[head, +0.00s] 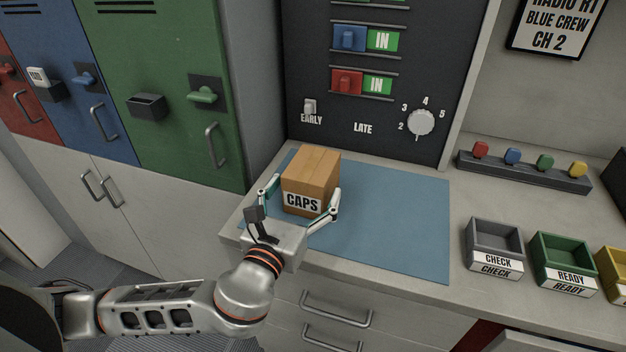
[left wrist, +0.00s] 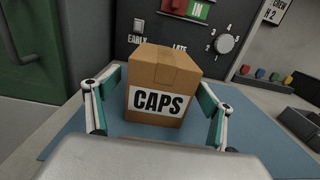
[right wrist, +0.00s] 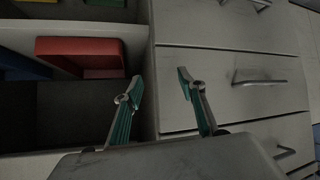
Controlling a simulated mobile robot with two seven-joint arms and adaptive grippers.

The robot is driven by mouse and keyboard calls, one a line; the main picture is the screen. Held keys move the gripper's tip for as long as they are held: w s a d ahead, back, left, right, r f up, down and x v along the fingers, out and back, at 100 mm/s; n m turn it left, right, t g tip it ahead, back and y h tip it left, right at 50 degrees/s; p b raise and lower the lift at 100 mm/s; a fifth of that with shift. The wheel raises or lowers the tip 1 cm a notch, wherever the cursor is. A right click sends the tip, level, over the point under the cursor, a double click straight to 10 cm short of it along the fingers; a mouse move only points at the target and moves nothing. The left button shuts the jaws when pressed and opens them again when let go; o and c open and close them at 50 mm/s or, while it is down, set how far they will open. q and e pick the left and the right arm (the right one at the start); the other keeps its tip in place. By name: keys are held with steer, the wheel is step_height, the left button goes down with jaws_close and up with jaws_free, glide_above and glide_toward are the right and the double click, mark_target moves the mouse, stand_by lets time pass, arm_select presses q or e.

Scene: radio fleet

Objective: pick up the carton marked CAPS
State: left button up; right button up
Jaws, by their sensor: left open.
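The brown carton marked CAPS (head: 311,178) stands upright on the blue mat (head: 400,221), near the mat's left side. Its white label faces my left gripper (head: 301,205). My left gripper is open, with one finger on each side of the carton. In the left wrist view the carton (left wrist: 163,85) sits between the two teal-padded fingers, and a gap shows beside it; contact cannot be told. My right gripper (right wrist: 160,88) is open and empty in the right wrist view, in front of drawers and a shelf.
A dark panel (head: 375,125) with switches and a knob rises behind the mat. Grey CHECK (head: 494,246) and green READY (head: 563,262) bins stand at the right. Lockers (head: 170,70) stand at the left. The mat's right part is clear.

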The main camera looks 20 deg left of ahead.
arm_select(q)
steer(key=w, duration=0.3)
steer(key=shift+w+d+f, duration=0.15)
steer(key=shift+w+f, duration=0.05)
steer(key=shift+w, duration=0.6)
steer(key=c, duration=1.2)
steer(key=shift+c, duration=1)
arm_select(e)
steer(key=shift+w+r, duration=0.3)
steer(key=shift+w, duration=0.15)
arm_select(q)
steer(key=shift+r, duration=0.2)
